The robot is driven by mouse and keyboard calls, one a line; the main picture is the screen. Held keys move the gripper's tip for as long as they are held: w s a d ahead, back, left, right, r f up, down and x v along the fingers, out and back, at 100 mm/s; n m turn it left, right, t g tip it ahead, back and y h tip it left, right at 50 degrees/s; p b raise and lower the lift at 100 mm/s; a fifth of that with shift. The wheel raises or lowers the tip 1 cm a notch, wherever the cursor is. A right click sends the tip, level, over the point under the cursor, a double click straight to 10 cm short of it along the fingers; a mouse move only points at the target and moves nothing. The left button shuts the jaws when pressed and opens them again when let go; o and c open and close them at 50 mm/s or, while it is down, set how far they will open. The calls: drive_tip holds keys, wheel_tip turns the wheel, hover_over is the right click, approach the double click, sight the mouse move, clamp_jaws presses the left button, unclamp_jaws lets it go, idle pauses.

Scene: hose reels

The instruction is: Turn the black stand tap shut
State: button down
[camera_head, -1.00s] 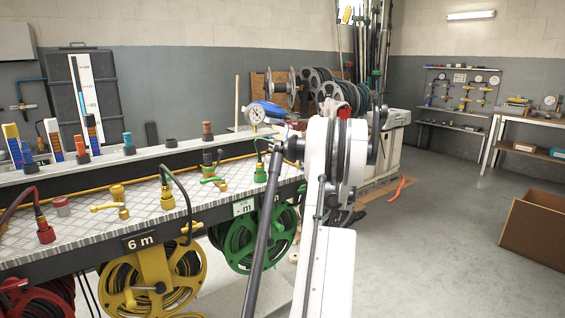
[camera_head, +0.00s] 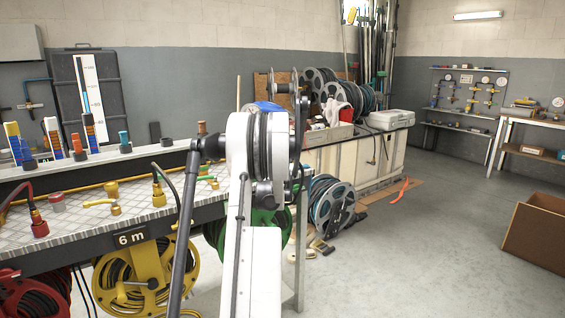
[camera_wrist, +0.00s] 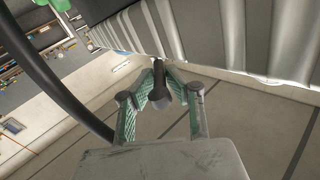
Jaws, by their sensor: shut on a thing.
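In the wrist view my gripper (camera_wrist: 160,90) is shut, its two greenish fingers meeting from either side on a small dark piece (camera_wrist: 158,72). This looks like part of the black stand tap, with a rounded grey end between the fingertips. The rest of the tap is hard to make out, so I cannot tell how far it is turned. In the head view my arm covers the right end of the bench, and neither my gripper nor the black tap shows there.
The checker-plate bench (camera_head: 75,221) carries a yellow tap (camera_head: 100,203) and hose fittings. A yellow hose reel (camera_head: 147,280) hangs below, with a green one (camera_head: 262,232) partly behind my arm. A black hose (camera_wrist: 55,80) arcs across the wrist view's left.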

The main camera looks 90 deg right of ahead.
idle(0.4)
drive_tip(key=c, duration=1.7)
unclamp_jaws()
drive_tip(key=shift+c, duration=0.2)
drive_tip(key=v, duration=1.2)
drive_tip(key=shift+w, duration=0.1)
